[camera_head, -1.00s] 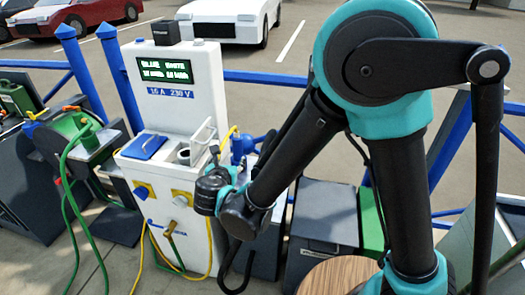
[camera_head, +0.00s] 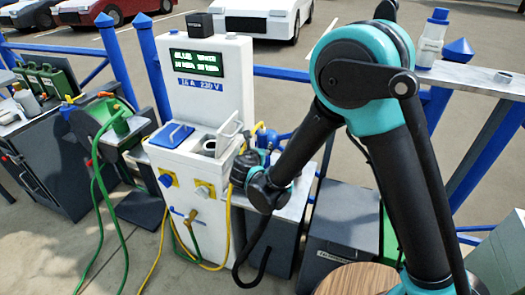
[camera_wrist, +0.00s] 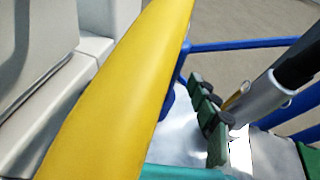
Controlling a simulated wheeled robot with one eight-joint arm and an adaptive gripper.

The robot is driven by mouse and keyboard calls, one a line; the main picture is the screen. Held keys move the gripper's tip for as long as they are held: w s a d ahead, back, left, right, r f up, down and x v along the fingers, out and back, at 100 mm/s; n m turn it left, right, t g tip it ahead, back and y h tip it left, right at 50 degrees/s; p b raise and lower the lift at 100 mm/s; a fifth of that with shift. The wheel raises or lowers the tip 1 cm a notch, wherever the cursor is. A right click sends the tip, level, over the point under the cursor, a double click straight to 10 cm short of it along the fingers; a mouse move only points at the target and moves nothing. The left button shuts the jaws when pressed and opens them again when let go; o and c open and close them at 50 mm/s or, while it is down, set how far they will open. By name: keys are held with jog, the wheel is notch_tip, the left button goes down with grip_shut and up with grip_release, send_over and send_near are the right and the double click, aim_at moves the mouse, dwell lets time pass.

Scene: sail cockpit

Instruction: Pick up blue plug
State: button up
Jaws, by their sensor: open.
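A blue plug-like piece (camera_head: 271,139) shows just right of the white power pedestal (camera_head: 213,105) in the head view, partly hidden behind my wrist. A yellow cable (camera_head: 259,127) rises beside it. My gripper (camera_head: 252,163) is low at the pedestal's right side, close to the blue piece. Its fingers are mostly hidden, and I see nothing held in it. In the wrist view a broad yellow cable (camera_wrist: 120,90) crosses close to the lens. A small blue part (camera_wrist: 166,100) shows behind it. I cannot tell whether that is the plug.
A blue lid (camera_head: 171,135) and a metal handle sit on the pedestal. A green hose reel (camera_head: 100,122) stands left. Blue railings run behind. A dark box (camera_head: 340,225) stands right. Green blocks (camera_wrist: 212,115) and a grey cylinder (camera_wrist: 258,100) show in the wrist view.

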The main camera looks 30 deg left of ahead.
aim_at(262, 144)
jog(key=x, duration=0.5)
jog(key=shift+w+d+f, duration=0.1)
jog(key=shift+w+d, duration=0.05)
jog(key=shift+d, duration=0.25)
grip_shut()
